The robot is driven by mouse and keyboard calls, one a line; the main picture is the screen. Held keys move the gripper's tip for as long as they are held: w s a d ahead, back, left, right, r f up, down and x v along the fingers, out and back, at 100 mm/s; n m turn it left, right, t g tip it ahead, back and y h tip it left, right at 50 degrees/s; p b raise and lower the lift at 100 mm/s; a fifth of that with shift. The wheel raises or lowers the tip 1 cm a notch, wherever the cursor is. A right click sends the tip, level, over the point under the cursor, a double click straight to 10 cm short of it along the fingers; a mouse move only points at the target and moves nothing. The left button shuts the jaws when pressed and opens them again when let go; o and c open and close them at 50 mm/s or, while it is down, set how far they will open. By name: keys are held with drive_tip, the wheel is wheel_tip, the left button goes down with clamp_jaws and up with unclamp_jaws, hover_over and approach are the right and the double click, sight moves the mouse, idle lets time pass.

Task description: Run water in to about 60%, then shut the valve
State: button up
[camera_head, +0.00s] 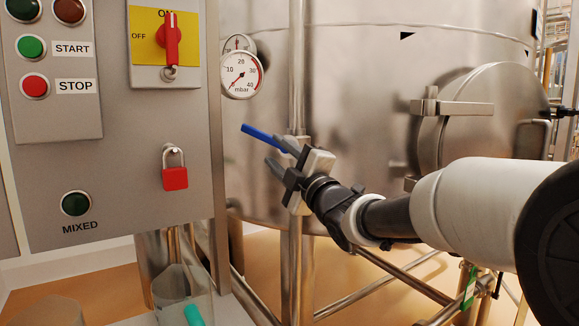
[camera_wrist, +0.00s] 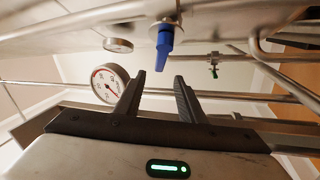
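A blue valve lever (camera_head: 257,132) sits on the vertical steel pipe (camera_head: 296,75) in front of the tank (camera_head: 345,90). In the head view the lever sticks out to the left, across the pipe's line. My gripper (camera_head: 281,156) is just below and right of the lever, its dark fingers apart. In the wrist view the blue lever (camera_wrist: 165,46) lies just beyond and between the fingertips of my open gripper (camera_wrist: 167,82). Nothing is between the fingers. No touch with the lever can be made out. The water level is not visible in either view.
A mbar gauge (camera_head: 241,75) is on the tank beside the pipe. The control panel (camera_head: 120,130) stands at the left, with a red padlock (camera_head: 175,178). A round hatch (camera_head: 485,110) is behind my arm. A green-tagged fitting (camera_head: 470,290) is low at the right.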

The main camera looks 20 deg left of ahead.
drive_tip(key=shift+v, duration=2.6)
